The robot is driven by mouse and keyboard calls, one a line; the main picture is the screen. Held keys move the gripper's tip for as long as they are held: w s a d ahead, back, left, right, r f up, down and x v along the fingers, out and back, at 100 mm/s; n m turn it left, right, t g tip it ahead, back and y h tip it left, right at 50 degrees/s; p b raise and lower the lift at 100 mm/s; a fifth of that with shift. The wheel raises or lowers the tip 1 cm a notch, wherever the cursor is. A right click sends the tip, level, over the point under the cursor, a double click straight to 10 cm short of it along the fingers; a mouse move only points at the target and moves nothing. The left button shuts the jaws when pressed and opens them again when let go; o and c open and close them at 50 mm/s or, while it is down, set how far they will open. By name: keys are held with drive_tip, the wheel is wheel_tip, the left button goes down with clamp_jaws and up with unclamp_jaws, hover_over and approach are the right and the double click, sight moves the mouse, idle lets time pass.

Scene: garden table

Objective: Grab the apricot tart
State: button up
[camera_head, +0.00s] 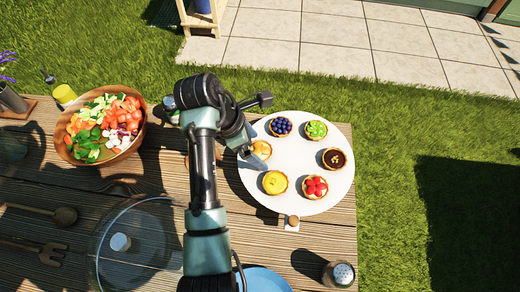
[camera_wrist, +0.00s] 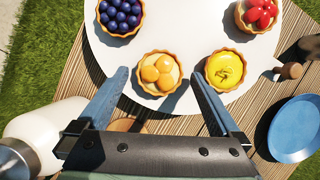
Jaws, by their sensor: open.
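The apricot tart (camera_wrist: 158,72), a fluted crust with orange apricot halves, sits on the round white tray (camera_wrist: 205,105) near its edge. In the head view the tart (camera_head: 262,150) is partly hidden by my gripper (camera_head: 251,150). In the wrist view my gripper (camera_wrist: 159,84) is open. Its two blue-grey fingers stand apart, one on each side of the tart in the picture, and nothing is held. The lemon tart (camera_wrist: 225,70) is close to the right finger. The blueberry tart (camera_wrist: 121,15) is beyond the left finger.
The tray also holds a strawberry tart (camera_head: 315,187), a chocolate tart (camera_head: 334,158) and a green-topped tart (camera_head: 317,130). A white bottle (camera_wrist: 45,130) stands near my left finger. A blue plate (camera_wrist: 297,130), a salad bowl (camera_head: 128,145) and a shaker (camera_head: 339,274) are nearby.

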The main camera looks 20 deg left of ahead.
drive_tip(key=shift+d+f, duration=0.1)
drive_tip(key=shift+f, duration=0.2)
drive_tip(key=c, duration=1.3)
drive_tip(key=shift+w+r, duration=0.1)
drive_tip(key=shift+r, duration=0.05)
